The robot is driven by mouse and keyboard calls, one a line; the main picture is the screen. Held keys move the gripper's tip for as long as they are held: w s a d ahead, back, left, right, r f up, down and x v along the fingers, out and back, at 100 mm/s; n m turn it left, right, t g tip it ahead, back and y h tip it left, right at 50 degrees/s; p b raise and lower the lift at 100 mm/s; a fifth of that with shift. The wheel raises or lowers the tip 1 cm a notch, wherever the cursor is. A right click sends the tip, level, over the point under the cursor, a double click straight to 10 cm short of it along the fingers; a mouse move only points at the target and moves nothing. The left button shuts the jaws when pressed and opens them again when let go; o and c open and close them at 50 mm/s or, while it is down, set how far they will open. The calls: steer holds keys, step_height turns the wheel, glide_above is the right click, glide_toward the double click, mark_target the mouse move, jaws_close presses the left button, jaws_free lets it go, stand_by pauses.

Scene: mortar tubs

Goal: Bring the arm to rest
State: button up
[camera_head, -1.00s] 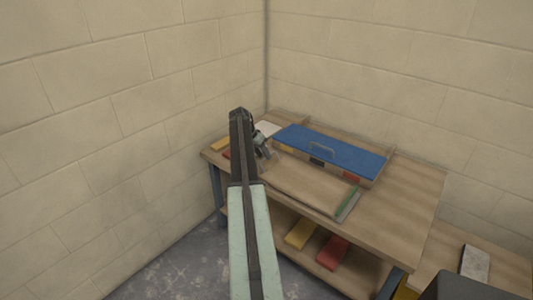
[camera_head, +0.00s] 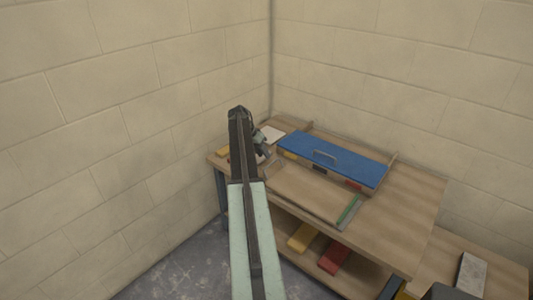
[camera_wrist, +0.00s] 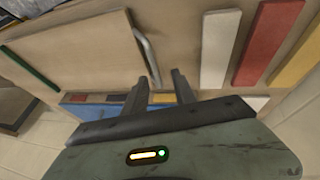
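My arm reaches forward over the left end of the workbench (camera_head: 395,225). My gripper is at its far end, small and partly hidden behind the arm in the head view. In the wrist view my gripper (camera_wrist: 160,85) has its two dark fingers apart, with nothing between them. The fingers point toward a tan panel (camera_wrist: 85,55) with a grey bar handle (camera_wrist: 147,48) beyond the fingertips. I cannot tell how far the fingers are from the handle.
A blue lid (camera_head: 335,160) with a handle covers a box at the bench's back. A green strip (camera_head: 348,210) lies right of the panel. White (camera_wrist: 218,48), red (camera_wrist: 268,40) and yellow (camera_wrist: 300,48) slabs lie beside it. Walls stand close left and behind.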

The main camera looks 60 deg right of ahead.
steer(key=shift+v, duration=0.85)
